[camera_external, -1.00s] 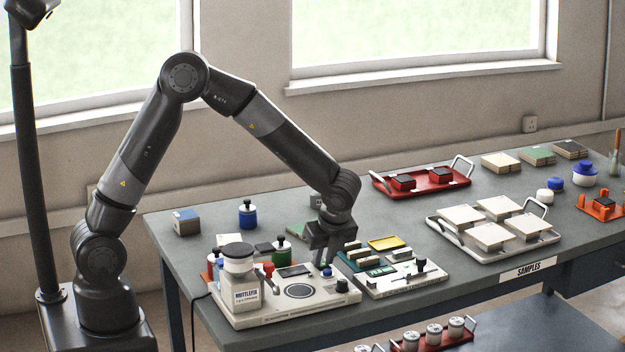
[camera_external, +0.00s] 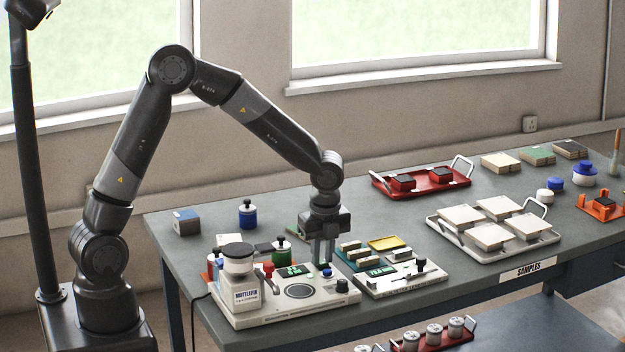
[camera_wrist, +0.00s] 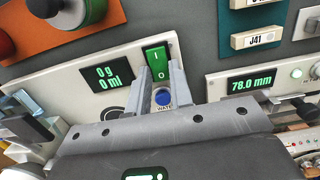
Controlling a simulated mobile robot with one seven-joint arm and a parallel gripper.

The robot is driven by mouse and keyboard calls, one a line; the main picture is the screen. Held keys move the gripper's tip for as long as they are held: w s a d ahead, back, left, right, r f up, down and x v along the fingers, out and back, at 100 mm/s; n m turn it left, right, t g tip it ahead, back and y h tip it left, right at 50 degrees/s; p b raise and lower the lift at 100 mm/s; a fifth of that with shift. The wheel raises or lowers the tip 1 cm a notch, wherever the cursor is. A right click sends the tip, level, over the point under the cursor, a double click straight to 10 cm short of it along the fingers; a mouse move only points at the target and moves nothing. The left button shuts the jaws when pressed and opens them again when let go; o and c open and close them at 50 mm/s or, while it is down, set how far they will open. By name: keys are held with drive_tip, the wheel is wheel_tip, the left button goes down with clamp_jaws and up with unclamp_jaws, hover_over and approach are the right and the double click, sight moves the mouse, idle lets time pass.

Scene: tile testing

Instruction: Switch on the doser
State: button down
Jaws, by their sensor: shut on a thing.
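The doser (camera_external: 262,316) is a white machine at the front left of the bench, with a white jar on it. Its display (camera_external: 294,271) is lit green and reads 0 g and 0 ml in the wrist view (camera_wrist: 108,79). The green rocker switch (camera_wrist: 157,58), marked I and O, is at the fingertips of my gripper (camera_wrist: 159,72). In the external view my gripper (camera_external: 322,262) points straight down at the doser's back right. The fingers are shut on the switch and hide part of it. A blue button (camera_wrist: 162,97) shows between them.
A second white device (camera_external: 402,280) with a lit display stands close on the right. Red (camera_external: 425,182) and white (camera_external: 497,249) trays lie farther right. Bare bench shows behind the gripper.

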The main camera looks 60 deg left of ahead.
sight(325, 263)
drive_tip(key=c, duration=1.3)
unclamp_jaws()
drive_tip(key=shift+r, duration=0.1)
drive_tip(key=shift+d+r, duration=0.15)
drive_tip(key=shift+r, duration=1.6)
drive_tip(key=shift+d+r, duration=0.2)
drive_tip(key=shift+r, duration=1.6)
drive_tip(key=shift+d+r, duration=0.15)
drive_tip(key=shift+r, duration=1.6)
